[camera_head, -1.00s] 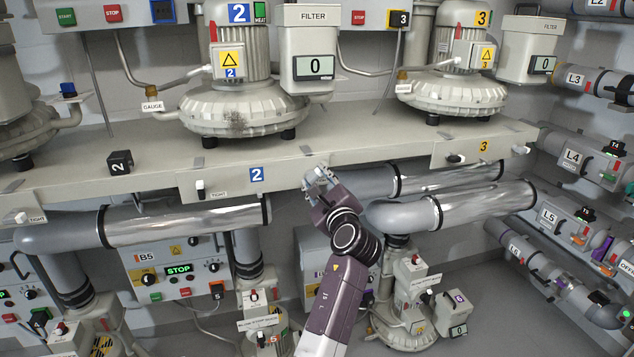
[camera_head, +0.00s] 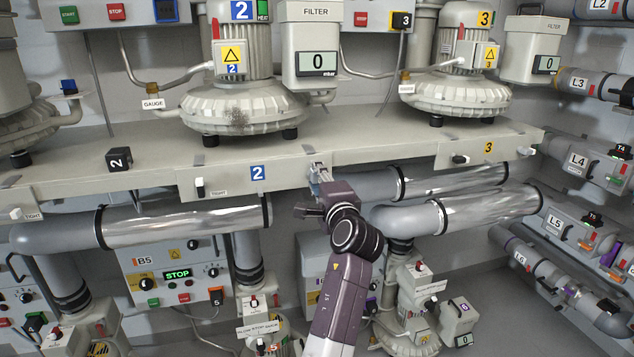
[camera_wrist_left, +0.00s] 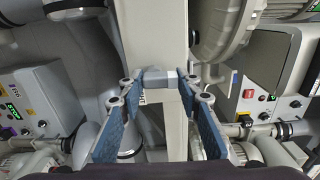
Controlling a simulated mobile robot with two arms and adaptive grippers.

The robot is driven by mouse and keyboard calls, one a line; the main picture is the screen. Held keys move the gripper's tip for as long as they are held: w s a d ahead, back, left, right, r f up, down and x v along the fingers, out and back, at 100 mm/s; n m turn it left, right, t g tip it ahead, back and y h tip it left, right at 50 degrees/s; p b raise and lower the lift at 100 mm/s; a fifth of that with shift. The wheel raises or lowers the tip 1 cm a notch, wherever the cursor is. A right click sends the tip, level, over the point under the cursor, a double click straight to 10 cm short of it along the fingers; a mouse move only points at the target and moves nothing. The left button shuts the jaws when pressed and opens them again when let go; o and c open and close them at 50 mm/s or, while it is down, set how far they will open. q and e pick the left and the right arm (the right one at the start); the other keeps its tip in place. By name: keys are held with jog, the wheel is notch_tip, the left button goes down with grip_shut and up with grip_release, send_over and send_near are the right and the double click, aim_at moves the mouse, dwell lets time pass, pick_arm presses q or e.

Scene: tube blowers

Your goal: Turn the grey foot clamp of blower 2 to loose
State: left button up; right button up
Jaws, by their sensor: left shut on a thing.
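Blower 2 (camera_head: 242,105) stands on the beige bench in the head view, above the front panel with the blue 2 label (camera_head: 257,173). My left gripper (camera_head: 319,177) is at the right end of this panel. In the left wrist view my left gripper (camera_wrist_left: 159,84) has its blue-padded fingers on either side of a small grey clamp handle (camera_wrist_left: 158,76) and is shut on it. In the head view the gripper mostly hides this clamp, so its setting cannot be read. Another clamp with a white and black handle (camera_head: 200,187) sits upright at the panel's left end, beside a TIGHT label. My right gripper is not in view.
Silver pipes (camera_head: 185,221) run just below the bench edge on both sides of my arm. Blower 3 (camera_head: 455,95) stands to the right, with a black clamp (camera_head: 459,160) on its panel.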

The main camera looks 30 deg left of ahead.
pick_arm(q)
jog(key=shift+r+n, duration=0.1)
jog(key=shift+n, duration=0.3)
jog(key=o, duration=1.2)
jog(key=shift+c, duration=0.2)
